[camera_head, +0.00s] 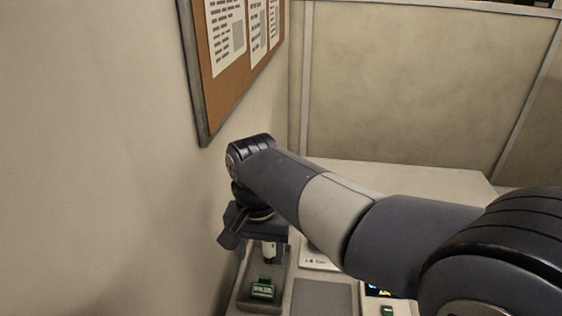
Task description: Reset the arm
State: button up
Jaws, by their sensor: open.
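My arm reaches from the lower right across to the left, and its wrist bends down near the wall. My gripper (257,238) hangs at the end of the wrist, pointing down, and is open. One dark finger shows at its left; the other side is partly hidden by the gripper body. A small white and dark upright piece (268,252) shows just below the gripper, above a grey tray (245,292). I cannot tell whether the gripper touches it. A green labelled block (263,289) sits at the front of this tray.
A white labelled plate (318,260), a grey pad (322,297) and a device with a screen (385,292) lie on the table (420,180). The table's back right is clear, before a partition (410,85).

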aim_at(263, 288)
notch_tip(263, 288, down, 11)
jog(key=shift+r+b, duration=0.1)
jog(key=shift+b, duration=0.2)
jog(key=shift+r, duration=1.9)
jog(key=shift+f, duration=0.1)
